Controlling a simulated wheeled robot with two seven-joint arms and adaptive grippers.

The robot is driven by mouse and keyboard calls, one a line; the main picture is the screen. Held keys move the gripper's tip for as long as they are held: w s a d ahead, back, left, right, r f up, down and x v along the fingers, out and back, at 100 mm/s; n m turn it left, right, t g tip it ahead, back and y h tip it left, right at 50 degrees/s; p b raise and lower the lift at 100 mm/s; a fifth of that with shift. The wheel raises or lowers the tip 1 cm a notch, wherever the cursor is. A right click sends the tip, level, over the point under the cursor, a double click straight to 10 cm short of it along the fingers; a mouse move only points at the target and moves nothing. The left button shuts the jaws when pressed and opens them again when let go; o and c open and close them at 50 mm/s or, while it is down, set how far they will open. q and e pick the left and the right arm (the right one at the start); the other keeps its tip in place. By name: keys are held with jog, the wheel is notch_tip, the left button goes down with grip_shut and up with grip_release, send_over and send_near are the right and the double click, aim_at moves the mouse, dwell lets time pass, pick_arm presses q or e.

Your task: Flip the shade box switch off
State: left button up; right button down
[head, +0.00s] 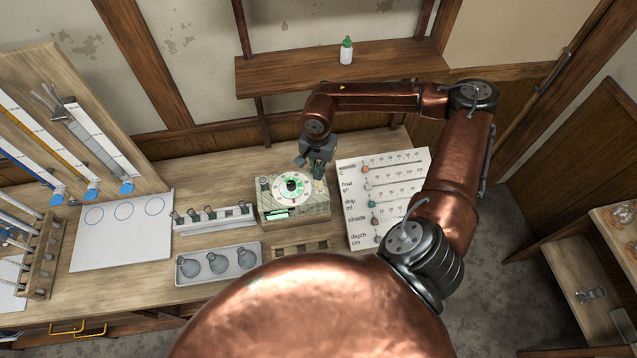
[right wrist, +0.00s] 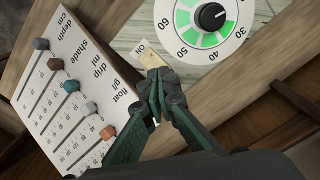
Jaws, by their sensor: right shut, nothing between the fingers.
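The shade box (head: 293,211) is a greenish box on the bench with a round white and green dial (head: 291,187) on its top. The dial with its black knob also shows in the right wrist view (right wrist: 211,17). In that view a small pale switch plate (right wrist: 150,56) lies beside the dial, with the word ON next to it. My right gripper (right wrist: 155,88) is shut and empty, its fingertips at the plate's near edge. They hide part of the switch, so I cannot tell its position or whether they touch it. My left gripper is not in view.
A white slider board (head: 385,195) stands right of the box. A rack of small bottles (head: 214,222) and a tray with several grey bulbs (head: 218,262) are on the left. A wall shelf (head: 300,74) holds a green-capped bottle (head: 346,51).

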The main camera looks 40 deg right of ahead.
jog(key=shift+f+b, duration=0.95)
jog(key=shift+f, duration=0.2)
dwell(0.4)
jog(key=shift+r, duration=0.15)
jog(key=shift+r+p, duration=1.65)
jog(key=shift+r, duration=1.75)
